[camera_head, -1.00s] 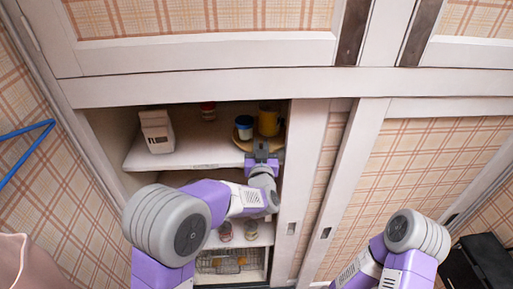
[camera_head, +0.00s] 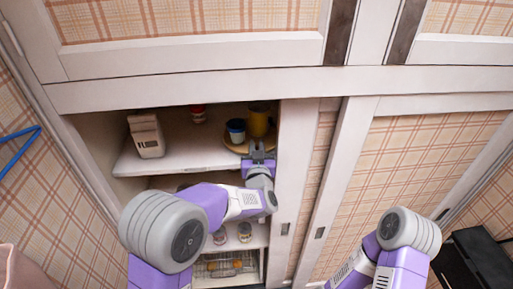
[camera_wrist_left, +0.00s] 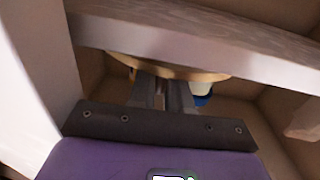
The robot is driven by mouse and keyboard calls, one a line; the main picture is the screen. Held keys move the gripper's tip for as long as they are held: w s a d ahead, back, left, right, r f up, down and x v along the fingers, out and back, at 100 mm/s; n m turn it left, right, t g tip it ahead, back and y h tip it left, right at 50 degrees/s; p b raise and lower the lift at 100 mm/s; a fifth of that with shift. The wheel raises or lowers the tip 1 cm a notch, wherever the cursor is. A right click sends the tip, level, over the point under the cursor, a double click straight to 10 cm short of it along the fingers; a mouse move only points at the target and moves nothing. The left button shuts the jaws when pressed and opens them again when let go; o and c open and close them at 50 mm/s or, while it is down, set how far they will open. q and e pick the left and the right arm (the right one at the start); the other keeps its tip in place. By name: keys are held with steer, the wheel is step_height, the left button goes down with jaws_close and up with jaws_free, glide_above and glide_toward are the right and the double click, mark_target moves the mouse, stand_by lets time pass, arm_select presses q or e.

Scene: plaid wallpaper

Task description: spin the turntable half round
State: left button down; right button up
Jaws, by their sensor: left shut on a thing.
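The turntable (camera_head: 233,146) is a round tan disc near the right front of the cabinet's upper shelf. A white pot with a blue top (camera_head: 236,130) and a yellow mug (camera_head: 258,122) stand on it. In the left wrist view, which looks upside down, the turntable (camera_wrist_left: 190,73) shows as a tan edge, with the blue-topped pot (camera_wrist_left: 203,92) partly visible. My left gripper (camera_head: 258,152) is at the turntable's front right edge, shut on its rim. Its fingers (camera_wrist_left: 160,92) reach the disc in the wrist view. My right gripper is out of view.
A carton (camera_head: 147,136) and a red-topped jar (camera_head: 197,113) stand left of the turntable on the shelf (camera_head: 180,158). The cabinet's white door frame (camera_head: 297,170) is close on the right of my left gripper. Jars (camera_head: 244,232) and a wire basket sit lower.

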arm_select(q)
steer(key=c, duration=1.3)
jaws_free()
steer(key=shift+s+d, duration=0.15)
steer(key=shift+s, duration=1.1)
steer(key=shift+s+d, duration=0.2)
steer(key=shift+s, duration=1.1)
steer(key=shift+s+d, duration=0.15)
steer(key=shift+s, duration=1.1)
